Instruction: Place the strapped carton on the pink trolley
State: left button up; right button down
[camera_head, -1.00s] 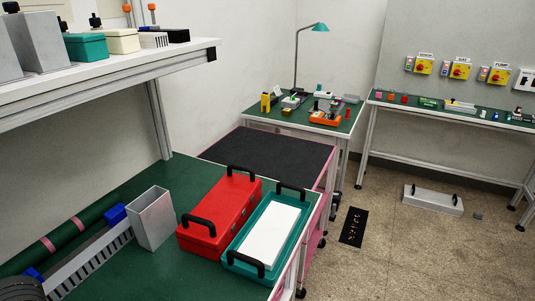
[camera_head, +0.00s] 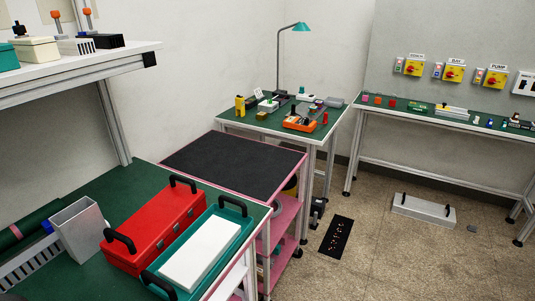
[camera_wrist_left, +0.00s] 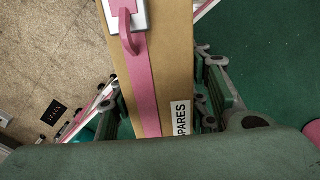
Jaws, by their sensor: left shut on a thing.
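The strapped carton (camera_wrist_left: 173,60) is brown, with a pink strap, a pink handle on a light plate and a label reading "SPARES". It shows only in the left wrist view. My left gripper (camera_wrist_left: 160,100) has its fingers on both sides of the carton and is shut on it. The pink trolley (camera_head: 230,165) stands in the middle of the head view, with a bare black top, a pink rim and pink shelves below. Neither gripper shows in the head view, and my right gripper is in no view.
A green bench (camera_head: 90,203) in front of the trolley carries a red toolbox (camera_head: 150,235), a teal tray (camera_head: 225,240) with a white block, and a grey bin (camera_head: 80,232). A shelf (camera_head: 80,70) overhangs at left. A grey box (camera_head: 423,210) lies on the floor.

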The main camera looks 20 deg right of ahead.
aim_at(212, 152)
jog(key=i+l, duration=0.15)
jog(key=l, duration=0.25)
jog(key=i+l+z, duration=0.1)
jog(key=l, duration=0.3)
jog(key=i+l, duration=0.2)
jog(key=l, duration=0.15)
jog(key=i+l+z, duration=0.1)
jog(key=l, duration=0.3)
jog(key=i+l, duration=0.25)
jog(key=i+l+z, duration=0.3)
jog(key=i+l, duration=0.55)
jog(key=i, duration=0.15)
jog(key=i+j, duration=0.35)
jog(key=i, duration=0.05)
